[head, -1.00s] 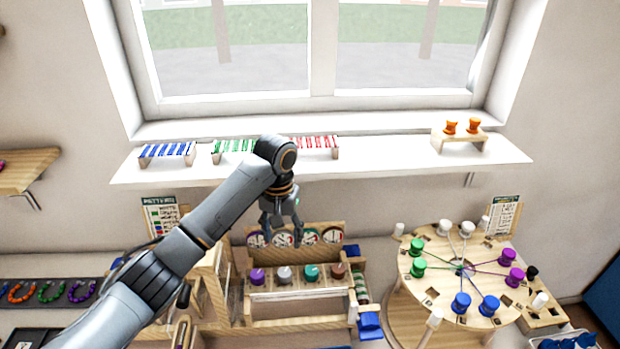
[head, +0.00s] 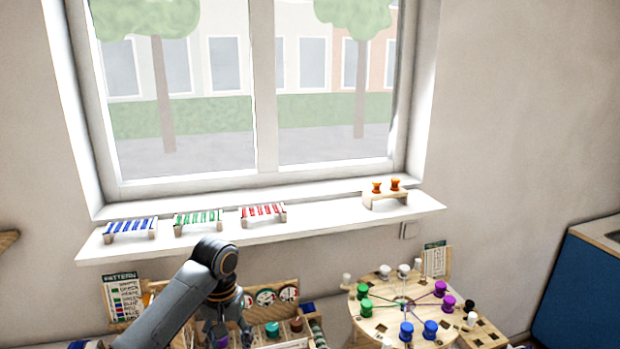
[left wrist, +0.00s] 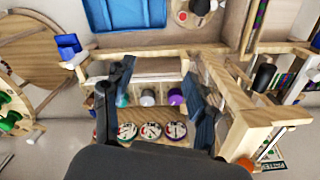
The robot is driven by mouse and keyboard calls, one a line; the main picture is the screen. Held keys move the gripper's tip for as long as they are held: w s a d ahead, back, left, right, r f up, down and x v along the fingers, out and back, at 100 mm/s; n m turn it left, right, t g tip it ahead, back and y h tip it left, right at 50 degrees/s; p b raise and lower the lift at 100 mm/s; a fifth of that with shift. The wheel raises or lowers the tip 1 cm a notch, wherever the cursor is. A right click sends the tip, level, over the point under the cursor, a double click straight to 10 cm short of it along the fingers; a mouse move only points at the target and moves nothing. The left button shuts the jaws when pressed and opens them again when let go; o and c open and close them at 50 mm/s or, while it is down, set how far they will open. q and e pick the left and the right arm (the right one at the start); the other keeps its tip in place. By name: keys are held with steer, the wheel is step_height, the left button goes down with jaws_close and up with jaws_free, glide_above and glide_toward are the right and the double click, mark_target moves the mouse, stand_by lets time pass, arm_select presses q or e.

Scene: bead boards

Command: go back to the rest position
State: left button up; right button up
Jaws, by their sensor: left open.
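My left gripper (head: 228,322) hangs at the end of my grey arm, low in the head view, in front of the wooden bench rack. In the left wrist view its two dark fingers (left wrist: 158,85) are spread apart, with nothing between them. Beyond the fingers are several coloured spools, purple (left wrist: 175,97) among them, and a board with round dials (left wrist: 150,131). In the head view the dial board (head: 277,290) shows just right of the gripper, and my arm hides part of the rack. My right gripper is not in view.
A round wooden board (head: 378,325) with coloured spools stands to the right. The white windowsill (head: 330,222) holds blue, green and red bead racks and a small stand (head: 385,201) with orange spools. A wooden post frame (left wrist: 245,128) is close to the fingers in the left wrist view.

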arm_select(q)
steer(key=s+d+f+m+t+h, duration=0.1)
steer(key=s+d+f, duration=0.2)
steer(key=s+f, duration=0.45)
steer(key=s+d+f+m+t+h, duration=0.1)
steer(key=s+d+f, duration=0.1)
steer(key=s+f, duration=0.55)
steer(key=s+a+r+t+y, duration=0.15)
steer(key=s+a, duration=0.25)
steer(key=s, duration=0.5)
steer(key=s+a+r, duration=0.2)
steer(key=s+a, duration=0.3)
steer(key=s, duration=0.5)
step_height(320, 180, down, 36)
steer(key=s+r+g+b, duration=0.1)
steer(key=b, duration=0.7)
steer(key=s+a+f+b, duration=0.1)
steer(key=s+f+b, duration=0.2)
steer(key=s+f, duration=0.5)
steer(key=s+a+f+g+b, duration=0.1)
steer(key=s+f+b, duration=0.2)
steer(key=s+f, duration=0.5)
step_height(320, 180, down, 6)
steer(key=shift+s+a+f, duration=0.15)
steer(key=shift+s+f, duration=0.05)
steer(key=shift+s, duration=0.2)
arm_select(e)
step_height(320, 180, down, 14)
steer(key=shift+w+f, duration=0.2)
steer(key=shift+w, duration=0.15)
